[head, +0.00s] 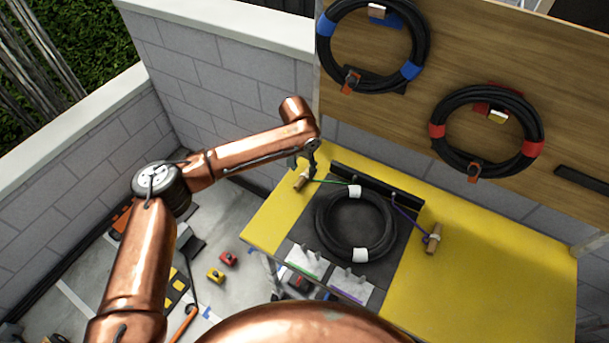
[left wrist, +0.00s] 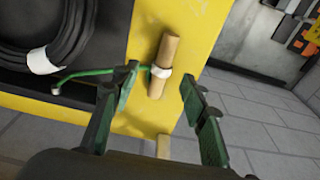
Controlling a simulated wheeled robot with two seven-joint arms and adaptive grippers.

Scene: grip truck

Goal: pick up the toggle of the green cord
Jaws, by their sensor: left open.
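The toggle of the green cord (head: 302,181) is a short wooden peg with a pale band at its middle. It lies on the yellow tabletop (head: 270,222) near its left corner. The green cord (head: 332,182) runs from it toward the black cable coil (head: 323,222). In the left wrist view the toggle (left wrist: 168,58) shows beyond and between the fingers, with the green cord (left wrist: 100,71) passing behind the left finger. My left gripper (head: 304,166) is open and empty above the toggle; its fingers also show in the left wrist view (left wrist: 159,76). My right gripper is out of view.
A second wooden toggle (head: 433,238) on a purple cord (head: 408,218) lies right of the coil. Cable coils with blue (head: 411,70) and red (head: 532,149) bands hang on the wooden board (head: 455,55) behind. The table's right side is clear.

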